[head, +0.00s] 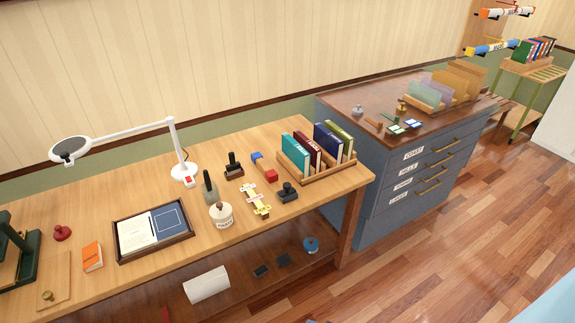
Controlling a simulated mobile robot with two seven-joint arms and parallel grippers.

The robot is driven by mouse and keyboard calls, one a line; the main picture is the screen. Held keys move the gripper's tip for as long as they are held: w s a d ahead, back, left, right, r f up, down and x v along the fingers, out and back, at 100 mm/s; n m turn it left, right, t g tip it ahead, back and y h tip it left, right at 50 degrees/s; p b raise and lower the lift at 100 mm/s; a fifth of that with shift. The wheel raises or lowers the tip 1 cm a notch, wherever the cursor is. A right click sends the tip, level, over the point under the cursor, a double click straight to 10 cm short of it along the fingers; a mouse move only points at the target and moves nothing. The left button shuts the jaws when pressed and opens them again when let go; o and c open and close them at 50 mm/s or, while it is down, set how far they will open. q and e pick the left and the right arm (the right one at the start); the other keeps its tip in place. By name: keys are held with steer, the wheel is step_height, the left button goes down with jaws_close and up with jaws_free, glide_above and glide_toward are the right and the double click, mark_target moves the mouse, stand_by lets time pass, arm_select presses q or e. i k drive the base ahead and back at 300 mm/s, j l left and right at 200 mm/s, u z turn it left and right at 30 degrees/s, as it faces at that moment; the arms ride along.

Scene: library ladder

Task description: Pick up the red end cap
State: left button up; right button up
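No single piece is clearly the red end cap. A small dark red round piece with a raised knob (62,233) stands at the left of the wooden table, near the orange box. A sliver of something red (166,314) shows at the bottom edge, on the lower shelf. Neither of my grippers is in view.
The wooden table (330,205) holds a white lamp (183,172), a framed tray (188,233), an orange box (92,257), a white jar (221,215) and a book rack (305,177). A blue-grey drawer cabinet (375,200) stands right. Open floor (430,270) lies in front.

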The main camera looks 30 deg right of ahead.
mark_target(271, 176)
steer(key=i+l+u, duration=0.1)
steer(key=l, duration=0.25)
steer(key=i+l, duration=0.3)
steer(key=i+l+u, duration=0.15)
steer(key=l, duration=0.2)
steer(key=i+l, duration=0.2)
steer(key=l, duration=0.15)
steer(key=i+l+u, duration=0.15)
steer(key=l, duration=0.25)
steer(key=i+l, duration=0.2)
steer(key=l, duration=0.15)
steer(key=i+l+u, duration=0.15)
steer(key=l, duration=0.25)
